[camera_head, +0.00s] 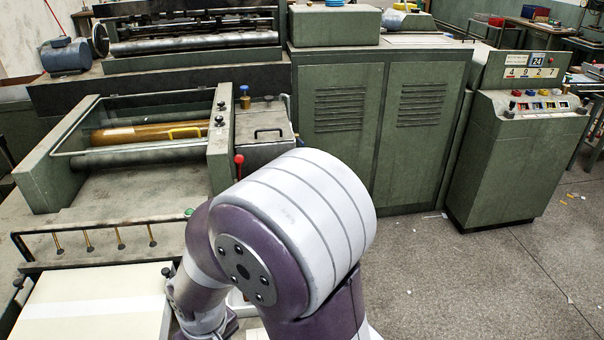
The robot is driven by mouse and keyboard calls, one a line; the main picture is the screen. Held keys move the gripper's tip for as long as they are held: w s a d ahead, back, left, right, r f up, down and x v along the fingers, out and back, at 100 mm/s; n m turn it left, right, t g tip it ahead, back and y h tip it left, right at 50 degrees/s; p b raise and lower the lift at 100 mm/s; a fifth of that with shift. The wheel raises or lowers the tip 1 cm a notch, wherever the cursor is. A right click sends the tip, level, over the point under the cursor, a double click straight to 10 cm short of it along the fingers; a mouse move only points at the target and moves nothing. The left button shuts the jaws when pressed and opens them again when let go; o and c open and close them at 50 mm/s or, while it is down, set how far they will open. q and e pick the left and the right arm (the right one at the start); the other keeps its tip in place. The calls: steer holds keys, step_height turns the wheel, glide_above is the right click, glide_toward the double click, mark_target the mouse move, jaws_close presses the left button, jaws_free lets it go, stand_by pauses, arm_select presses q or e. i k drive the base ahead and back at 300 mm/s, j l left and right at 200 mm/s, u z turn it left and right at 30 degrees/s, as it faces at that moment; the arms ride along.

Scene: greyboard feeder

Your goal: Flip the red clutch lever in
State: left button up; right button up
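The red clutch lever (239,160) shows as a small red ball knob on a short stem. It stands upright at the right side of the green feeder, just behind my bent arm. The lower end of its stem is hidden by the arm. The arm's white and purple elbow fills the lower middle, and its forearm runs down toward the bottom edge. Neither gripper shows in the head view, so I see nothing held and no finger near the lever.
The feeder (48,180) has a yellow handle and rollers under a frame. A blue-topped knob (244,92) stands behind the lever. A pale board stack (95,305) lies at lower left. A green control console (515,160) stands at right. The floor at lower right is mostly clear.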

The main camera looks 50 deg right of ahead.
mark_target(239, 159)
steer(key=z, duration=1.4)
steer(key=k+l, duration=0.1)
steer(key=l, duration=0.25)
steer(key=k+l, duration=0.1)
steer(key=l, duration=0.25)
steer(key=i+l, duration=0.3)
steer(key=l, duration=0.2)
steer(key=i+l+z, duration=0.15)
steer(key=l, duration=0.3)
steer(key=i+l, duration=0.45)
steer(key=i, duration=0.2)
